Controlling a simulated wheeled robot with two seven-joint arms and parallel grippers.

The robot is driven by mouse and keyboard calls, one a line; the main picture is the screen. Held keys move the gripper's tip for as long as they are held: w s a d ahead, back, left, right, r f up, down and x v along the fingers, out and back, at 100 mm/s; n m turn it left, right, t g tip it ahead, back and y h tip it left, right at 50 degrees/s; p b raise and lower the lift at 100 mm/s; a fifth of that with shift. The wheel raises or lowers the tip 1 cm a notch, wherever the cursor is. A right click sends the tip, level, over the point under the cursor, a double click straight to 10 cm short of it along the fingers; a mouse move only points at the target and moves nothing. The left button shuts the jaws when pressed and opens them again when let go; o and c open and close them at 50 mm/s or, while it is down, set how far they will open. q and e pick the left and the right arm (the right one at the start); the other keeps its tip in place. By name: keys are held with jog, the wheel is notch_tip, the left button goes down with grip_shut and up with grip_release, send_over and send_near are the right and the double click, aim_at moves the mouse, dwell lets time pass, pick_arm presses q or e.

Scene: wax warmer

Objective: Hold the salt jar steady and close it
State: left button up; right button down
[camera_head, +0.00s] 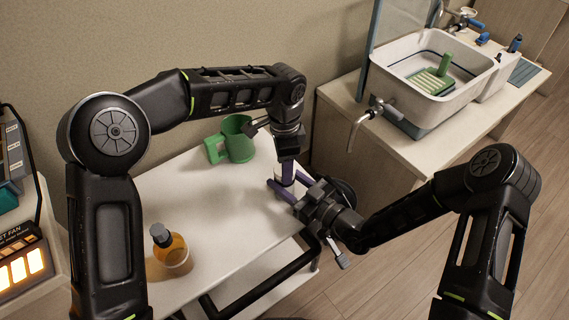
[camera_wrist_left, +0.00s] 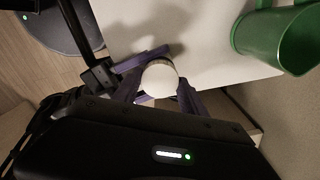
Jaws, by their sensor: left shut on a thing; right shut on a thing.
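The salt jar shows in the head view as a small pale piece (camera_head: 291,189) between my purple fingers at the table's right edge. In the left wrist view its round white top (camera_wrist_left: 160,78) faces the camera. My left gripper (camera_head: 287,172) comes down from above and is shut on the jar. My right gripper (camera_head: 283,187) comes in low from the right and is also shut on it. The fingers hide most of the jar's body. I cannot tell whether the white top is a separate lid or how it is seated.
A green mug (camera_head: 238,140) stands at the back of the white table (camera_head: 215,215). An amber bottle with a grey cap (camera_head: 172,250) stands at the front left. A sink unit (camera_head: 425,75) is at the right. The middle of the table is clear.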

aim_at(292, 186)
pick_arm(q)
jog(key=shift+m, duration=0.6)
jog(key=o, duration=1.6)
jog(key=shift+r, duration=0.1)
notch_tip(292, 186, up, 12)
jog(key=shift+f, duration=0.1)
pick_arm(e)
jog(key=c, duration=0.6)
grip_release()
jog(key=shift+v, duration=3.95)
